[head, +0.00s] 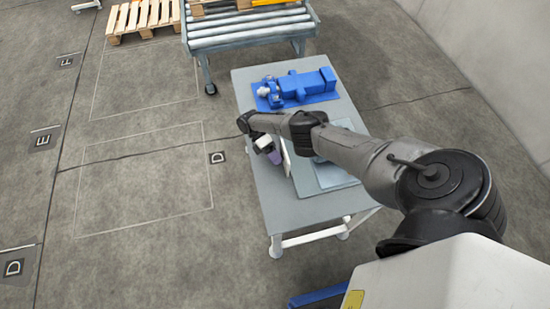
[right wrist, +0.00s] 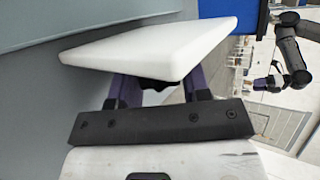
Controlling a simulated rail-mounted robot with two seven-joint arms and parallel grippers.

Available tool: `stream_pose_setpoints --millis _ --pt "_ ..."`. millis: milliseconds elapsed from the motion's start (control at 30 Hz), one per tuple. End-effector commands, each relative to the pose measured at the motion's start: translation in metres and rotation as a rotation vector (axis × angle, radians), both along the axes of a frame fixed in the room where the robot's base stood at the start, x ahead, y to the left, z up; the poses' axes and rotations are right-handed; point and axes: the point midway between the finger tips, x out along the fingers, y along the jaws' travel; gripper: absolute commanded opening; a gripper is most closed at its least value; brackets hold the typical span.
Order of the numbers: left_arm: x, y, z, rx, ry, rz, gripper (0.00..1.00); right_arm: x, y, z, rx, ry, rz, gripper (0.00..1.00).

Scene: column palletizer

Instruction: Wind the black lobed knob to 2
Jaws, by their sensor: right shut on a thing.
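A white panel (head: 287,157) stands on the grey table, seen nearly edge-on in the head view. In the right wrist view the panel (right wrist: 160,45) fills the upper middle. A small part of the black knob (right wrist: 159,84) shows at the panel's near edge. My right gripper (head: 272,155) is at the panel's left face, its purple fingers (right wrist: 160,88) on both sides of the knob and shut on it. The lobes, any pointer and the numbers are hidden. My left gripper (right wrist: 273,83) shows small at the right of the wrist view, too small to read.
The grey table (head: 265,200) carries a blue machine (head: 300,88) on a blue plate at its far end. A roller conveyor (head: 250,28) stands beyond the table, with a wooden pallet (head: 142,16) at the far left. The marked floor left of the table is clear.

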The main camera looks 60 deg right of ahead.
Motion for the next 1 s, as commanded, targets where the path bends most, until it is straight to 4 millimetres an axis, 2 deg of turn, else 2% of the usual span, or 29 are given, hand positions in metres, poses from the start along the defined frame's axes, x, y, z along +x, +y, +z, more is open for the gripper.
stream_pose_setpoints --millis 733,767,1000 --pt "0.0001 -0.0034 -0.0001 -0.012 0.0 0.008 0.59 0.0003 0.0001 0.0004 0.021 0.02 0.001 0.2" --pt "0.0 -0.0031 -0.0002 -0.011 0.0 0.007 0.59 0.0003 0.0001 0.0004 0.021 0.02 0.001 0.46" --pt "-0.0001 -0.0007 -0.0004 -0.002 0.0 0.001 0.59 0.0002 -0.0001 0.0001 0.021 0.019 0.001 0.69"
